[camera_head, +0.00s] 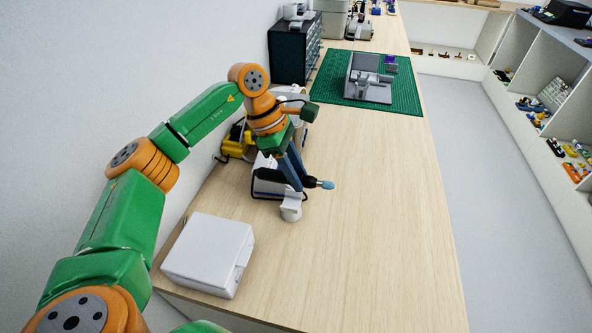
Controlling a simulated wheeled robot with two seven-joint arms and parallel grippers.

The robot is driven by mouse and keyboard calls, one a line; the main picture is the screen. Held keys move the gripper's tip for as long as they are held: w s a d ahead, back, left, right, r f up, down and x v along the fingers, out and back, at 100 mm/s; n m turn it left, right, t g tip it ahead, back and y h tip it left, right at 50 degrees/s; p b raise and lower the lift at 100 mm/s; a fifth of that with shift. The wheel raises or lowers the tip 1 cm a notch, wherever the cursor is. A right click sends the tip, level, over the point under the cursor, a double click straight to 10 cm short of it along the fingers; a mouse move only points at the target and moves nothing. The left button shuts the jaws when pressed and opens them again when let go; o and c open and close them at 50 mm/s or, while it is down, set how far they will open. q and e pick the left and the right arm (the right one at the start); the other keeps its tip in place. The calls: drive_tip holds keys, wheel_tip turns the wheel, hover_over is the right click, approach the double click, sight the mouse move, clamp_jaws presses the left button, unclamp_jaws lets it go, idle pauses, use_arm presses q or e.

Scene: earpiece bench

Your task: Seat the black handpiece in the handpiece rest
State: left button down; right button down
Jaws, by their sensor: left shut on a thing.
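My left gripper (298,176) reaches down at the middle of the bench, fingers pointing down. It is shut on the black handpiece (311,181), a dark piece with a light blue tip that points right. Most of the handpiece is hidden by the fingers. Right below and behind the gripper stands a white and dark unit with a rounded white foot (291,212), which looks like the handpiece rest. The fingers cover much of it. I cannot tell whether the handpiece touches it. My right gripper is not in view.
A white box (209,254) sits at the near left of the bench (370,220). A yellow item (237,142) lies behind the arm. A green mat (332,76) with a grey fixture (368,80) and a dark drawer cabinet (292,50) are farther back. The bench's right side is clear.

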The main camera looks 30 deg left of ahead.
sight(282, 174)
use_arm(q)
wheel_tip(282, 174, down, 6)
drive_tip(key=b, duration=0.4)
drive_tip(key=shift+f, duration=0.2)
drive_tip(key=shift+s+f, duration=0.2)
drive_tip(key=shift+s, duration=0.1)
drive_tip(key=shift+s+f+b, duration=0.1)
drive_tip(key=shift+b, duration=0.25)
drive_tip(key=c, duration=0.5)
unclamp_jaws()
drive_tip(key=v, duration=0.8)
drive_tip(key=shift+d+b, duration=0.1)
drive_tip(key=shift+b, duration=0.3)
drive_tip(key=shift+w, duration=0.25)
drive_tip(key=shift+w, duration=0.1)
